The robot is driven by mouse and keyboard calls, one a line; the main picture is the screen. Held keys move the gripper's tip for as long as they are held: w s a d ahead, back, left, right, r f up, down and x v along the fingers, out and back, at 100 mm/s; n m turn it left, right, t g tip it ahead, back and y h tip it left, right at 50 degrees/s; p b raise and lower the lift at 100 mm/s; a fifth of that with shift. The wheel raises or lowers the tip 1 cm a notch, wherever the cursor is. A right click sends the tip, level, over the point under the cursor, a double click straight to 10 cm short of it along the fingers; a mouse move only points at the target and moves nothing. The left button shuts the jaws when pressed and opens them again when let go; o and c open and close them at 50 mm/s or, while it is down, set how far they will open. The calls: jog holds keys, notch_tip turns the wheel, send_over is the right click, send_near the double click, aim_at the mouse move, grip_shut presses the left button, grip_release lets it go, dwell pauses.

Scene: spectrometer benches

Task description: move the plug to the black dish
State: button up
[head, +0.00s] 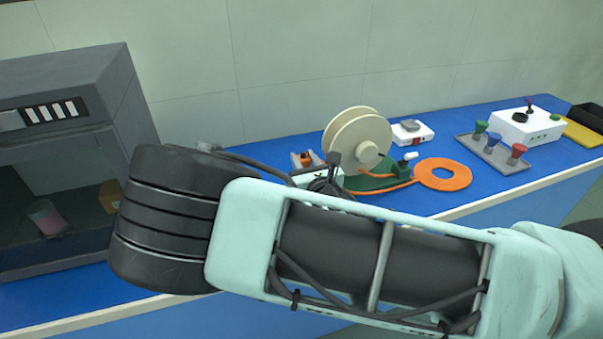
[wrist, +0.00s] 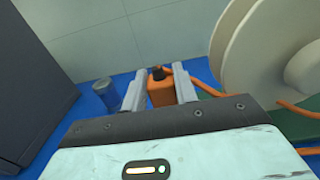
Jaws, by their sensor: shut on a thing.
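The plug (wrist: 160,92) is an orange block with a dark top, and it sits between the two grey fingers of my gripper (wrist: 159,87). In the head view the plug (head: 305,158) shows as a small orange patch between the fingers of my gripper (head: 306,161), just left of the cable reel. My gripper is shut on it. An orange cable passes behind the right finger in the wrist view. Whether the plug touches the bench is hidden. A black dish (head: 588,115) lies at the far right end of the blue bench, well away from my gripper.
A cream reel (head: 357,140) stands close right of my gripper, with an orange cable coil (head: 443,174) beside it. Further right are a grey tray (head: 490,152) with coloured pieces, a white box (head: 526,126) and a yellow mat (head: 583,133). A grey cabinet (head: 125,90) stands left.

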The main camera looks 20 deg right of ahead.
jog(key=shift+w+f+b, duration=0.15)
jog(key=shift+f+b, duration=0.4)
jog(key=shift+f, duration=0.2)
jog(key=shift+w+f+b, duration=0.15)
jog(key=shift+f+b, duration=0.4)
jog(key=shift+f, duration=0.2)
jog(key=shift+f+b, duration=2.2)
jog(key=shift+f, duration=0.6)
jog(key=shift+f+b, duration=0.4)
jog(key=shift+f, duration=0.15)
jog(key=o, duration=0.7)
jog(key=shift+s, duration=0.1)
jog(key=shift+s, duration=5.5)
